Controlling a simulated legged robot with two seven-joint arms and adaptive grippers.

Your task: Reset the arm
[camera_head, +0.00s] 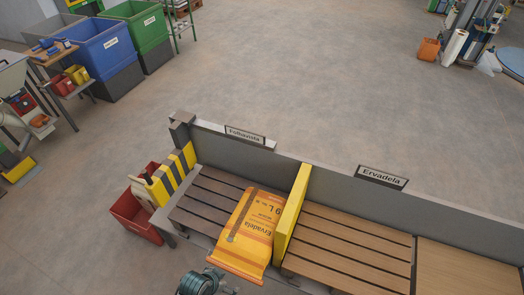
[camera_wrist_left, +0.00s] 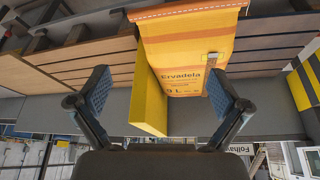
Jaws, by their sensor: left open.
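My left gripper (camera_wrist_left: 159,80) is open, its two blue-padded fingers spread wide with nothing between the pads. An orange-yellow sack marked Ervadela (camera_wrist_left: 182,60) shows beyond the fingers; the right finger overlaps its edge in the picture, and I cannot tell whether they touch. In the head view the sack (camera_head: 250,232) lies on the dark slatted left bay (camera_head: 205,195), beside the yellow divider (camera_head: 292,212), with its lower end over the front edge. A teal and grey part (camera_head: 198,283) at the bottom edge appears to be mine. My right gripper is not in view.
A grey back wall carries a sign reading about Folhavista (camera_head: 245,134) and an Ervadela sign (camera_head: 382,177). The right slatted bay (camera_head: 345,245) is empty. A striped yellow-black block (camera_head: 174,173) and a red bin (camera_head: 133,215) stand left. Open floor lies behind.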

